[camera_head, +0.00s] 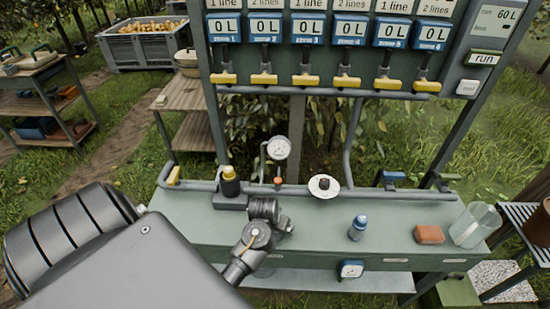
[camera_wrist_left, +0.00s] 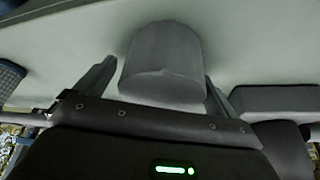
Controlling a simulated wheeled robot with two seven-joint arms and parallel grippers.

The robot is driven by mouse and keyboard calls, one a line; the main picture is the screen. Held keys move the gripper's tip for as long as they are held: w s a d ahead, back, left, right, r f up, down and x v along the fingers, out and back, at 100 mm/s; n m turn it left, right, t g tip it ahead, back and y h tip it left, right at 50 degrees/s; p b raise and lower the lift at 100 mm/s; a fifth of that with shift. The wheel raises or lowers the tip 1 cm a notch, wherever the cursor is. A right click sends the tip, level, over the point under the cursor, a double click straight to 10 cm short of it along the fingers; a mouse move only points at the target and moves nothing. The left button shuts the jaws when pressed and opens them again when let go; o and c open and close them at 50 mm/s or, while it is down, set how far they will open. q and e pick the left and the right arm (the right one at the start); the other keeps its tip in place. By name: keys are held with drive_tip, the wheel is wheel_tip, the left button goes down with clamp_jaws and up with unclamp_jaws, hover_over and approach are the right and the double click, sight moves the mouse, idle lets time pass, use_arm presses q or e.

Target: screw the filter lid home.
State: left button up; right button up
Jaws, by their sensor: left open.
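My left gripper (camera_wrist_left: 159,78) is open in the left wrist view, with one finger on each side of a smooth grey round-ended piece (camera_wrist_left: 162,52). I cannot tell whether the fingers touch it, or whether this piece is the filter lid. In the head view my left arm comes in from the lower left and ends over the bench (camera_head: 200,226); its fingers are not clear there. A dark canister with a yellow top (camera_head: 229,182) stands just behind the arm's end. A white disc with a dark knob (camera_head: 324,186) is further right. My right gripper is not in view.
A round gauge (camera_head: 279,148) and grey pipes rise behind the bench. A blue-capped bottle (camera_head: 358,228), an orange-brown block (camera_head: 429,234) and a clear container (camera_head: 474,225) stand to the right. Yellow-handled valves (camera_head: 306,81) hang above. The bench is clear between the arm and bottle.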

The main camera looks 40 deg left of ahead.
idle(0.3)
use_arm(q)
drive_tip(key=c, duration=1)
drive_tip(key=shift+r, duration=0.1)
wheel_tip(320, 180, up, 10)
drive_tip(key=shift+f+p, duration=0.1)
drive_tip(key=shift+p, duration=0.75)
